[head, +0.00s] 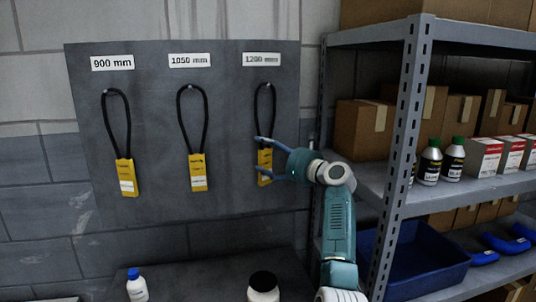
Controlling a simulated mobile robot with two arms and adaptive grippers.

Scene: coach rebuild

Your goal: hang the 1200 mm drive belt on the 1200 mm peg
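A black drive belt (257,106) with a yellow card sleeve (264,157) is at the 1200 mm peg (268,85), under the label "1200 mm" (261,59). Its loop top meets the peg and the belt hangs down against the grey board. My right gripper (259,156) is at the yellow sleeve, coming from the right. Its fingers are spread, one above the other, with the sleeve showing between them; contact is not clear. The fingers hide parts of the sleeve. My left gripper is not in view.
Similar belts hang under the labels "900 mm" (112,62) and "1050 mm" (189,60). A metal shelf (407,110) with boxes, bottles and a blue bin (425,262) stands close on the right. A white bottle (137,286) and a dark-lidded jar (263,287) stand below the board.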

